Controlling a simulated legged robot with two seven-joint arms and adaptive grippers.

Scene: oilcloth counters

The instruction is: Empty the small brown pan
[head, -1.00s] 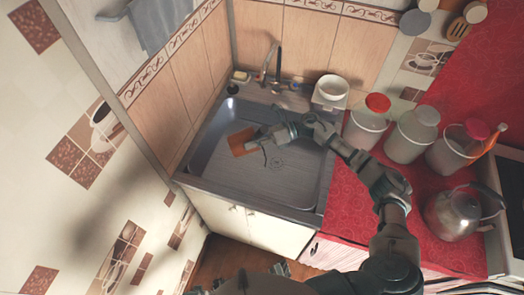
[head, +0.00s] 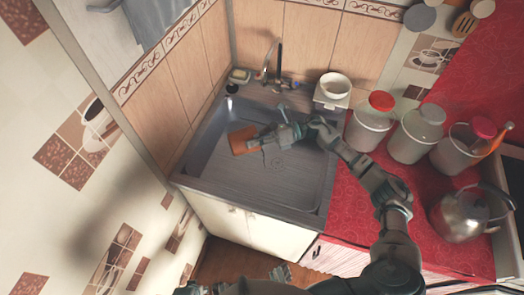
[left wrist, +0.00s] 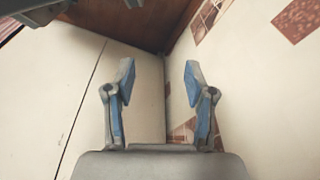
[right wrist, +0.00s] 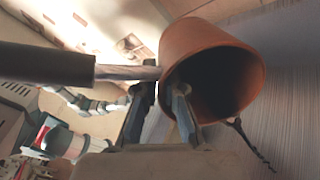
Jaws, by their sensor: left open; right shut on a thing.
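The small brown pan (head: 243,141) is held over the sink basin (head: 225,175). In the right wrist view the pan (right wrist: 205,45) lies tipped on its side, its mouth facing the camera and its inside dark. My right gripper (head: 268,137) is shut on the pan at its dark handle (right wrist: 45,63), with the fingers (right wrist: 162,92) against it. A thin dark twisted item (right wrist: 252,145), like a corkscrew, shows just outside the pan's rim; I cannot tell whether it touches. My left gripper (left wrist: 160,78) is open and empty, low in front of the cabinet.
A faucet (head: 277,65) stands behind the sink, with a soap dish (head: 239,76) at the corner. A white bowl (head: 334,85), several canisters (head: 370,122) and a metal kettle (head: 459,212) stand to the right. A tiled wall closes off the left.

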